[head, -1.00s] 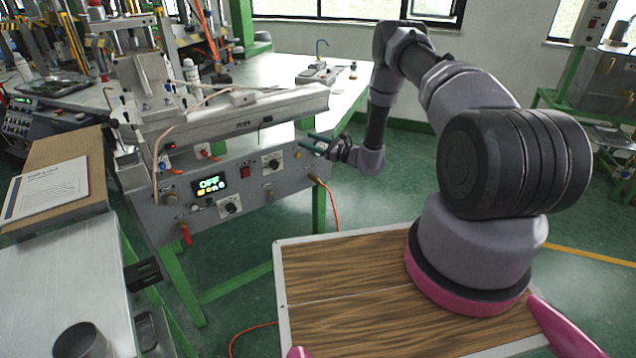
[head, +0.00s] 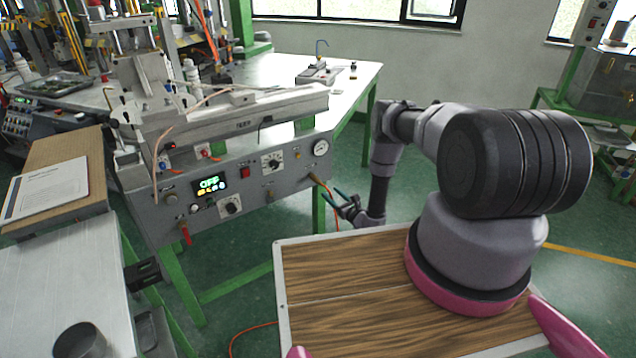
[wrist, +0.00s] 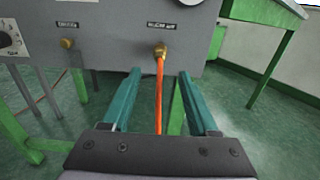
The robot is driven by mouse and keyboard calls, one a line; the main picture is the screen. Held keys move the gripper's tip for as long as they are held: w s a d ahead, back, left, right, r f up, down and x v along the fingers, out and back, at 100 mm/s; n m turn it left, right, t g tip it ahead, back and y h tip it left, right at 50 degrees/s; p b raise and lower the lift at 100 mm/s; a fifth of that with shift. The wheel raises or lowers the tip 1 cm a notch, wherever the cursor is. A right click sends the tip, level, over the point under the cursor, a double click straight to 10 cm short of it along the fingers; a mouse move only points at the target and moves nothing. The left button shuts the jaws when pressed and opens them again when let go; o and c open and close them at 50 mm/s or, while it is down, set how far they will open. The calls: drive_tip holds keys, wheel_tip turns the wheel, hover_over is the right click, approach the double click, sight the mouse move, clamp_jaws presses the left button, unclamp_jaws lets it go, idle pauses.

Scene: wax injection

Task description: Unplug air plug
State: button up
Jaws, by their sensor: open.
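The air plug (wrist: 161,50) is a brass fitting in the lower edge of the machine's grey panel, with an orange hose (wrist: 159,95) hanging down from it. In the head view the plug (head: 313,177) sits at the panel's lower right. My gripper (wrist: 160,85) has two green fingers, open and apart. In the wrist view the plug lies above and beyond the fingertips, and the hose runs down between the fingers without visible contact. In the head view my gripper (head: 332,199) is just right of and below the plug.
The panel (head: 235,185) carries a lit OFF display (head: 209,185), knobs and a gauge (head: 321,148). Green table legs (wrist: 262,70) stand behind. Open floor lies right of the machine.

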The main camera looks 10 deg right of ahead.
sight(321, 184)
drive_tip(key=shift+w, duration=0.1)
drive_tip(key=shift+x, duration=4.4)
drive_tip(key=shift+a, duration=0.15)
clamp_jaws()
drive_tip(key=shift+v, duration=3)
